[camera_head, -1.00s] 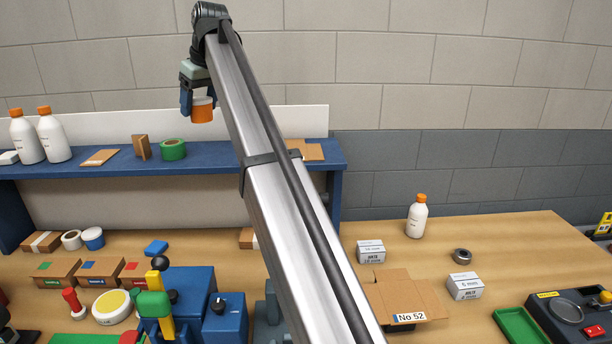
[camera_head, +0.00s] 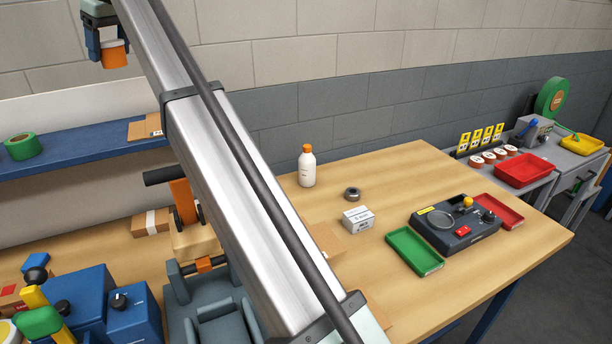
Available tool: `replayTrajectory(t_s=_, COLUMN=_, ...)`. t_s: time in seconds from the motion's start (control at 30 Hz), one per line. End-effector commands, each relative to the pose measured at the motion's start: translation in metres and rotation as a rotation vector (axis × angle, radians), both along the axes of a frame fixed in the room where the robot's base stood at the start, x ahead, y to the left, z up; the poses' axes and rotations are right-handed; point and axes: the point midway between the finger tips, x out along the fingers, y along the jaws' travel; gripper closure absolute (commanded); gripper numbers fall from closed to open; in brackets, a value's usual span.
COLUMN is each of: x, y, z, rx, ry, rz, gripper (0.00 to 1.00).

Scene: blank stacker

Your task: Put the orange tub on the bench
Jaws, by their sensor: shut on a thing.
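The orange tub (camera_head: 115,56) is at the upper left, orange with a white band near its top. My gripper (camera_head: 108,47) is shut on it and holds it in the air above the blue shelf, in front of the wall. The wooden bench (camera_head: 400,178) fills the middle and right of the view, well below and to the right of the tub. My arm crosses the view and hides part of the bench.
On the bench stand a white bottle (camera_head: 307,168), a dark ring (camera_head: 352,194), a white box (camera_head: 358,219), a green tray (camera_head: 415,251), a black device (camera_head: 456,226) and a red tray (camera_head: 497,210). Green tape (camera_head: 22,146) lies on the blue shelf (camera_head: 85,147). Bare bench shows behind the device and at the front right.

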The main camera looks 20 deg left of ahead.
Motion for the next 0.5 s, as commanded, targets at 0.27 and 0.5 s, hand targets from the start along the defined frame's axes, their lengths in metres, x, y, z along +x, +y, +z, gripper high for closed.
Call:
replayTrajectory(t_s=0.27, x=0.105, y=-0.073, z=0.0, rx=0.0, ry=-0.001, rz=-0.165, gripper=0.64)
replayTrajectory(t_s=0.5, x=0.184, y=-0.143, z=0.0, rx=0.0, ry=-0.001, rz=-0.302, gripper=0.64)
